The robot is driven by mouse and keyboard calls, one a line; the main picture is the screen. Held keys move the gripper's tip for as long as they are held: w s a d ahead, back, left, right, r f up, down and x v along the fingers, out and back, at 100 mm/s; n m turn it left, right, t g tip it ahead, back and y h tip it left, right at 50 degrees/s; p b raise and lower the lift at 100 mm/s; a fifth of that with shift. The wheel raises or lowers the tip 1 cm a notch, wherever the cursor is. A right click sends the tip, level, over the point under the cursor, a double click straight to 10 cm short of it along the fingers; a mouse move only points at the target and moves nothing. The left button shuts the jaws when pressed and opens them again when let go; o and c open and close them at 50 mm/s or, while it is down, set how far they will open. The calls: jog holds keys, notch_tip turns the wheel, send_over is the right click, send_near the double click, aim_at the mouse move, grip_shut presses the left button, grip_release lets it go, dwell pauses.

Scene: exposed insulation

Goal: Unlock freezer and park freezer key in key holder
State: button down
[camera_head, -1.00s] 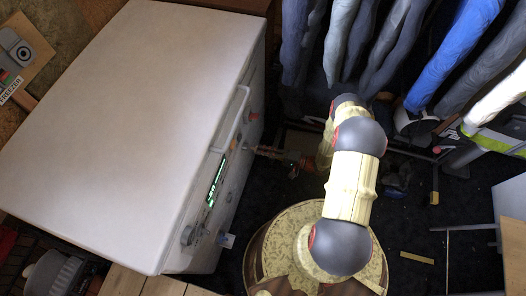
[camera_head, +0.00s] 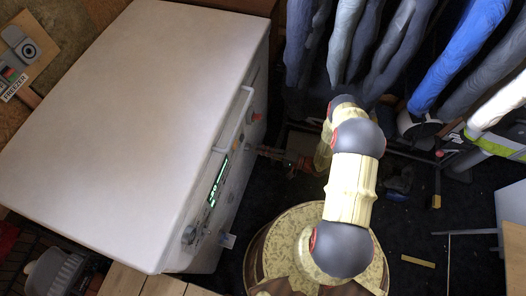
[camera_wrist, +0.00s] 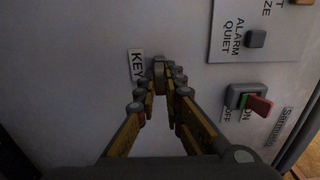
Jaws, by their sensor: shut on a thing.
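The white chest freezer (camera_head: 130,110) fills the left of the head view; its lid is down. Its front panel (camera_wrist: 200,120) fills much of the wrist view. My gripper (camera_wrist: 160,82) is shut on a small grey piece, apparently the freezer key (camera_wrist: 159,69), right beside the KEY label (camera_wrist: 137,66). The key's tip and the lock are hidden, so I cannot tell how far it is in or turned. In the head view my gripper (camera_head: 262,151) reaches the freezer front. A wooden board (camera_head: 38,67) with a FREEZER label (camera_head: 15,85) is at far left, possibly the key holder.
A red ON/OFF switch (camera_wrist: 260,104) and an alarm button (camera_wrist: 255,39) sit right of my fingers. A lid handle (camera_head: 234,118) and lit display (camera_head: 218,182) are on the freezer front. Hanging clothes (camera_head: 365,45) crowd the back right.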

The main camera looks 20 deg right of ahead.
jog(key=shift+w+a, duration=0.45)
jog(key=shift+a, duration=0.15)
jog(key=c, duration=1.8)
grip_release()
jog(key=shift+d, duration=0.1)
jog(key=v, duration=1.2)
